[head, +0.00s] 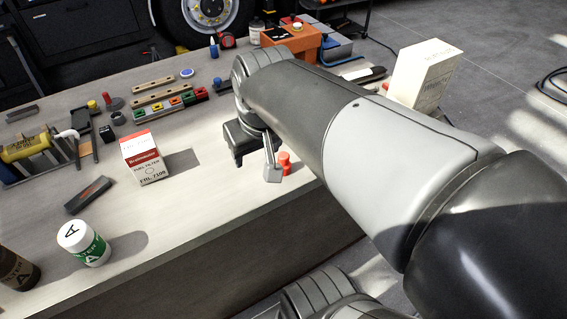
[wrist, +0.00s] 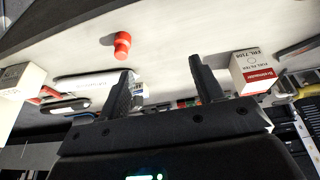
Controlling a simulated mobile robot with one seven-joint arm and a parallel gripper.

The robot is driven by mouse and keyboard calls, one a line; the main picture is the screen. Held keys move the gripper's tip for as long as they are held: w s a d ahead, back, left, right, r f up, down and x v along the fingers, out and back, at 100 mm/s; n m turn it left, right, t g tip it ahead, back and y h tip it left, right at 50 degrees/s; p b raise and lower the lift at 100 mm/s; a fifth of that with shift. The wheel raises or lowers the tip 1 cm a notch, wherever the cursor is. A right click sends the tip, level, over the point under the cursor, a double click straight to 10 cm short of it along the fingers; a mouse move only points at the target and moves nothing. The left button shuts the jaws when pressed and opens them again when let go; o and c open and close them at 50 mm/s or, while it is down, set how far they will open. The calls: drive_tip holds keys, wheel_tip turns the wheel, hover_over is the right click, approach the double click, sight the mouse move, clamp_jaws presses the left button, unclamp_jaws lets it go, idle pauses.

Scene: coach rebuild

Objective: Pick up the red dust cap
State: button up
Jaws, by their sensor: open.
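The red dust cap (head: 284,162) stands on the workbench (head: 215,203) near its front edge, just right of my gripper (head: 254,164) and partly behind a finger. In the wrist view the red dust cap (wrist: 122,42) is short and round with a wider end. It shows beyond the tip of the left finger of my gripper (wrist: 161,66), apart from it. The jaws are open with nothing between them.
A red and white filter box (head: 144,158) stands left of my gripper. A white box (head: 424,74) is at the right, behind my arm. A white jar (head: 84,243) stands front left. Small tools and coloured parts lie farther back. The bench around the cap looks clear.

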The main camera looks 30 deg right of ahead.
sight(284, 155)
drive_tip(key=w+d+f+g, duration=0.1)
drive_tip(key=w+d, duration=0.1)
drive_tip(key=d, duration=0.1)
drive_tip(key=w+d+f+g, duration=0.1)
drive_tip(key=w+d+f, duration=0.1)
drive_tip(key=d, duration=0.1)
drive_tip(key=w+d+f+g, duration=0.1)
drive_tip(key=w+d, duration=0.1)
drive_tip(key=d, duration=0.1)
drive_tip(key=shift+w+d+f+m+g, duration=0.3)
drive_tip(key=shift+w+f+g, duration=0.05)
drive_tip(key=shift+g, duration=0.05)
drive_tip(key=shift+d+f, duration=0.1)
drive_tip(key=shift+f, duration=0.1)
wheel_tip(284, 155, down, 11)
drive_tip(key=shift+r, duration=0.2)
drive_tip(key=shift+c, duration=0.5)
drive_tip(key=c, duration=1)
drive_tip(key=shift+o, duration=0.2)
drive_tip(key=shift+r, duration=0.15)
